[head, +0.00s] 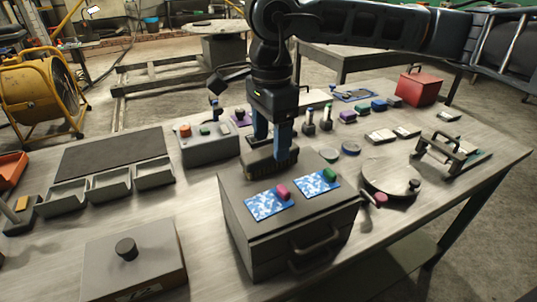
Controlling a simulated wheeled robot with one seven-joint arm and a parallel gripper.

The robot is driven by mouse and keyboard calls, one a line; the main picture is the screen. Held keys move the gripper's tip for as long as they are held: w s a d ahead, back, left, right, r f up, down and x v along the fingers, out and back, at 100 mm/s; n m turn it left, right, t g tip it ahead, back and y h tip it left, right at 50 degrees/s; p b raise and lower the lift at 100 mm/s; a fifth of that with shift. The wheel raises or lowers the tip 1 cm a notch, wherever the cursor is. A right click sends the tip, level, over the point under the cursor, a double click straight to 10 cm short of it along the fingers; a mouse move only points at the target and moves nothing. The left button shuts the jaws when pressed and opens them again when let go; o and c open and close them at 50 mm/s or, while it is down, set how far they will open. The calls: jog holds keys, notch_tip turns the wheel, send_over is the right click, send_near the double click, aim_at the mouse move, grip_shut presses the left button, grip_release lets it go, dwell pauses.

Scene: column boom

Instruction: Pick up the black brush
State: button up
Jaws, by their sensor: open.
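The black brush (268,165) is a dark, oblong block at the back edge of the grey box with a drawer (285,222). My gripper (272,146) points straight down at it with two blue fingers. The fingers are apart, and their tips overlap the brush's upper part in the head view. I cannot tell whether the fingers touch the brush or stand on either side of it.
Two blue-white patterned cloths with a pink piece (283,191) and a green piece (330,174) lie on the box. A button box (208,150) stands left of my gripper. A round plate (390,178) is at right. A red box (418,88) stands at the far corner.

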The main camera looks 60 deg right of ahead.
aim_at(268, 151)
jog(key=f, duration=0.4)
jog(key=shift+w+a+p, duration=0.15)
jog(key=shift+a+p, duration=0.05)
jog(key=shift+p, duration=0.2)
jog(key=c, duration=1.1)
